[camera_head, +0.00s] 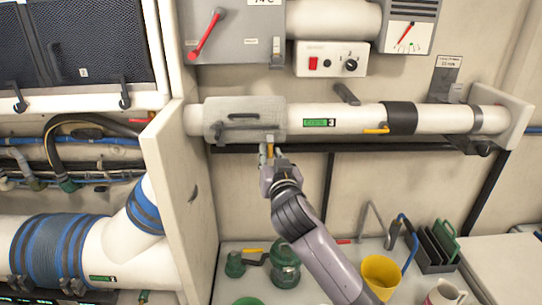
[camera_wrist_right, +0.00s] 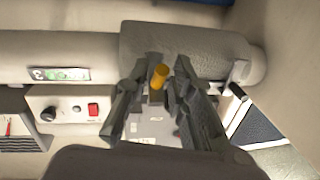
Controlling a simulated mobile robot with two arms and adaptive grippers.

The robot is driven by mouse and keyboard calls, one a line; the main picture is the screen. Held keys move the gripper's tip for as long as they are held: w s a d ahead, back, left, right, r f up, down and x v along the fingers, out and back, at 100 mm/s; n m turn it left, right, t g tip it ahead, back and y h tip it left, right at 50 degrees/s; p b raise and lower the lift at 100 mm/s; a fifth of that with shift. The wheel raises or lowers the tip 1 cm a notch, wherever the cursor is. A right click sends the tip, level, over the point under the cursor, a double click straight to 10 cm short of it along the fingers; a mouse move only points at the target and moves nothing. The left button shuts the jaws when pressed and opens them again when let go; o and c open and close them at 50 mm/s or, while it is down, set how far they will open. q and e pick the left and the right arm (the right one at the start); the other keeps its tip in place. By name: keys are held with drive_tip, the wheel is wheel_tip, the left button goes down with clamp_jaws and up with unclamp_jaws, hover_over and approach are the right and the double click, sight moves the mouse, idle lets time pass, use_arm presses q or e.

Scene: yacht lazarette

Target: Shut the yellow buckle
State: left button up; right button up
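The yellow buckle (camera_head: 269,150) shows as a small yellow tab hanging at the lower edge of a grey padded sleeve (camera_head: 232,107) around the white horizontal pipe. It appears as a short yellow-orange cylinder in the right wrist view (camera_wrist_right: 159,76). My right gripper (camera_head: 270,160) is just below the sleeve, at the tab. In the wrist view my right gripper's dark fingers (camera_wrist_right: 160,92) stand on either side of the tab, apart, with a gap visible. Whether either finger touches it I cannot tell. My left gripper is not in view.
A dark handle (camera_head: 238,117) lies across the sleeve. A yellow lever (camera_head: 377,130) and a black band (camera_head: 399,117) are farther right on the pipe. A beige partition (camera_head: 170,180) stands close left. Below are a green jar (camera_head: 284,268) and a yellow cup (camera_head: 380,275).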

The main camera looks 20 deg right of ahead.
sight(270, 141)
clamp_jaws()
drive_tip(key=shift+r, duration=0.1)
wheel_tip(270, 141, up, 2)
drive_tip(key=g, duration=0.3)
drive_tip(key=shift+w+m+y, duration=0.15)
drive_tip(key=shift+m+y, duration=0.15)
drive_tip(key=g, duration=0.1)
drive_tip(key=r+g, duration=0.1)
drive_tip(key=shift+w+r+g+y, duration=0.2)
drive_tip(key=shift+w+g+y, duration=0.1)
drive_tip(key=shift+w+d+r+m+g+y, duration=0.15)
drive_tip(key=shift+w+r+g, duration=0.15)
drive_tip(key=shift+g, duration=0.55)
drive_tip(key=shift+w+d+r+m+g+y, duration=0.1)
drive_tip(key=shift+w+r+g+y, duration=0.15)
drive_tip(key=shift+g, duration=0.55)
drive_tip(key=shift+w+d+r+m+g+y, duration=0.15)
drive_tip(key=shift+w+r+g, duration=0.15)
drive_tip(key=shift+g, duration=0.55)
